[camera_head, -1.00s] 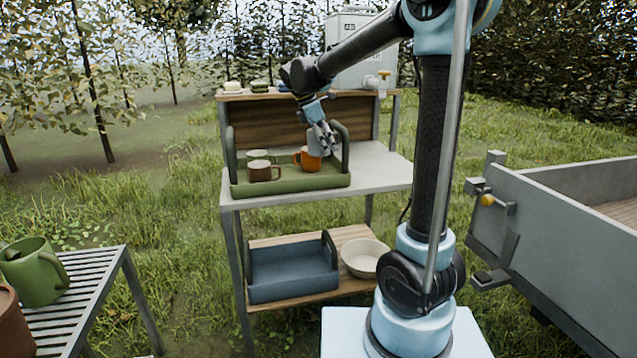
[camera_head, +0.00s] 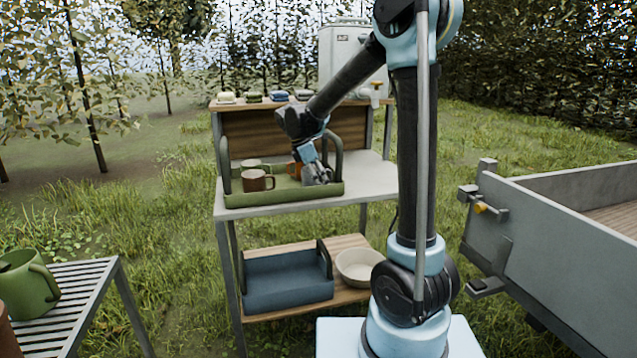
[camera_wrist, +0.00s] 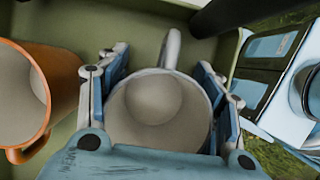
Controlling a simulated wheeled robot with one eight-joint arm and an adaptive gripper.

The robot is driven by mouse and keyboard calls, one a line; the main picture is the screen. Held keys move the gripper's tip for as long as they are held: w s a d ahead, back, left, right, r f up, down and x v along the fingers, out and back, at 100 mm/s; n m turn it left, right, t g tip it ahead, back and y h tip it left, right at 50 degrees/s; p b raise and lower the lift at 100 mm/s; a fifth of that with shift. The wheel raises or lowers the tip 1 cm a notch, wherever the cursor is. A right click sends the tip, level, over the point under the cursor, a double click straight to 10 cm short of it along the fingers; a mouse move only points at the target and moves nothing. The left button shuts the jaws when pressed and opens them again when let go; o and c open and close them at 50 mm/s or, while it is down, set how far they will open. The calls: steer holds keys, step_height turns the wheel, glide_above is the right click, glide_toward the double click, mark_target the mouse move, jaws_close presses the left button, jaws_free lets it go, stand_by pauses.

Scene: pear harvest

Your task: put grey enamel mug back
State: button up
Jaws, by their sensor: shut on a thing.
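My gripper (camera_head: 312,166) is shut on the grey enamel mug (camera_wrist: 158,125), whose open mouth faces the wrist camera and whose handle points to the top of that view. A finger stands on each side of it. In the head view the mug (camera_head: 317,176) is low inside the right end of the green tray (camera_head: 285,196), partly hidden by the fingers. I cannot tell whether its base touches the tray floor. The orange mug (camera_wrist: 62,75) is just left of it, apart. In the head view the orange mug (camera_head: 294,168) is partly hidden by my gripper.
The tray's handle (camera_head: 337,150) arches close to the right of my gripper. Below are a blue tray (camera_head: 288,285) and a cream bowl (camera_head: 358,265). The shelf right of the tray is bare.

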steer(key=o, duration=1.3)
steer(key=v, duration=1.2)
